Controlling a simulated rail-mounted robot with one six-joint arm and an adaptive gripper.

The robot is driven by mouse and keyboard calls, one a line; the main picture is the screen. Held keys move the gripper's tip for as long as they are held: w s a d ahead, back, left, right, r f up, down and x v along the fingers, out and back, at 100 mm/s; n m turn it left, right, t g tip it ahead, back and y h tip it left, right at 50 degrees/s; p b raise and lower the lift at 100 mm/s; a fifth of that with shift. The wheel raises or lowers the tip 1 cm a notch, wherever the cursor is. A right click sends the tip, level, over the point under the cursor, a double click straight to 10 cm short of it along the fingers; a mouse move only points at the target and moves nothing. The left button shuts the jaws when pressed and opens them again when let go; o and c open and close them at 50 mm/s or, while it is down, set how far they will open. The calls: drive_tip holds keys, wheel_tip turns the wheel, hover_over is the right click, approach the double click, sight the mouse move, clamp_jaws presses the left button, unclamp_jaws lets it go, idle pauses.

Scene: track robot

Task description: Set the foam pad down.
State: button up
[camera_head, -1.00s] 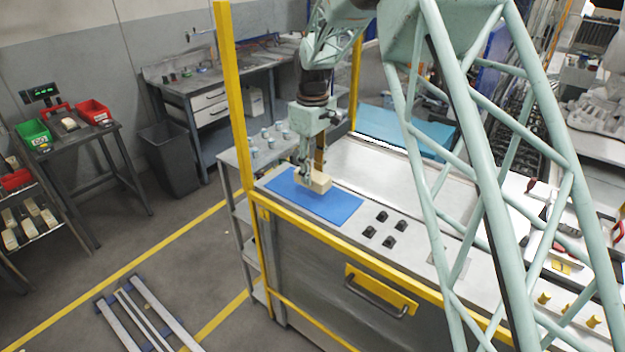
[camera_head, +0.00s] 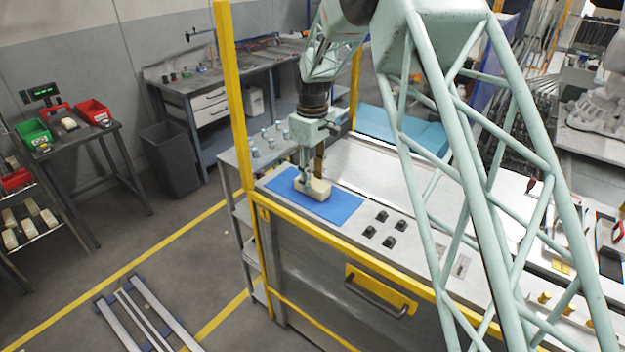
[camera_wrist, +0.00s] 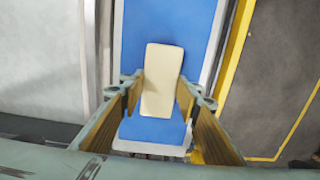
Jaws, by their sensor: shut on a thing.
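The foam pad (camera_head: 319,188) is a cream-coloured block. It is between the fingers of my gripper (camera_head: 305,182) over the blue mat (camera_head: 341,208) at the left end of the metal bench. In the wrist view the foam pad (camera_wrist: 162,75) runs lengthwise between the two fingers of my gripper (camera_wrist: 160,92), slightly tilted, with blue mat (camera_wrist: 200,30) around it. My gripper is shut on the pad. I cannot tell whether the pad's underside touches the mat.
Several black blocks (camera_head: 380,229) stand right of the mat. A yellow frame rail (camera_head: 340,236) runs along the bench's front edge, and a yellow post (camera_head: 232,95) rises at its left. Small cups (camera_head: 268,138) stand on a side shelf behind. The bench top behind the mat is clear.

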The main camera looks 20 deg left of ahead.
sight(313, 181)
drive_tip(key=shift+f, duration=0.15)
drive_tip(key=o, duration=0.8)
drive_tip(key=shift+o, duration=0.2)
wheel_tip(313, 181, up, 12)
drive_tip(key=shift+r, duration=0.2)
idle(1.0)
